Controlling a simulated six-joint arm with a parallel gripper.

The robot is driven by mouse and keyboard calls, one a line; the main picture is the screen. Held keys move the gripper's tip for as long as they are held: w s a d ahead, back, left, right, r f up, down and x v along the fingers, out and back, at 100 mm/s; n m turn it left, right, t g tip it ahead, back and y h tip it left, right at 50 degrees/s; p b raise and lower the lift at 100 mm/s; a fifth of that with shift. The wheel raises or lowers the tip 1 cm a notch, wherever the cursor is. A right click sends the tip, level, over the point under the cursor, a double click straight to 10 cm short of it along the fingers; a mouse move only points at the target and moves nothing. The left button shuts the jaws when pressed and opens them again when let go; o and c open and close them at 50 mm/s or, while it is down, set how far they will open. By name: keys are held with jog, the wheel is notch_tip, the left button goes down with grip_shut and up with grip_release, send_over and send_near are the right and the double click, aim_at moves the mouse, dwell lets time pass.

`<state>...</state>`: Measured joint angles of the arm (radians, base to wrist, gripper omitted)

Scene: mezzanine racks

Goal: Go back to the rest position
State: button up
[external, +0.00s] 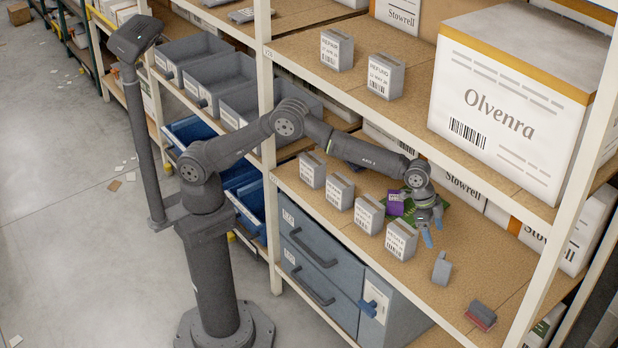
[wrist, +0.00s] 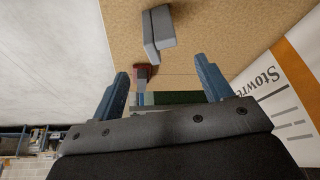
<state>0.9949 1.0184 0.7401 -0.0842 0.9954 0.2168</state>
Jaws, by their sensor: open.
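My gripper (external: 430,232) is over the middle shelf (external: 465,264) of the rack, its blue fingers apart with nothing held between them. In the wrist view the two blue fingers of my gripper (wrist: 162,92) are spread wide. A purple box (external: 395,203) and a green item (external: 440,203) lie on the shelf beside and behind my gripper, partly hidden by it. A small grey object (external: 442,268) stands on the shelf just right of my gripper. My arm reaches into the rack between the middle shelf and the upper shelf.
Several grey labelled boxes (external: 340,191) line the middle shelf's front edge. A red and grey block (external: 481,315) lies farther right. The upper shelf (external: 400,105) and a white post (external: 265,130) bound the space.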

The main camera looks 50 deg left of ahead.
aim_at(443, 257)
jog(key=shift+f, duration=0.1)
jog(key=x, duration=1.2)
jog(key=shift+f, duration=0.1)
notch_tip(443, 257, up, 2)
jog(key=shift+r, duration=0.6)
jog(key=shift+f, duration=0.15)
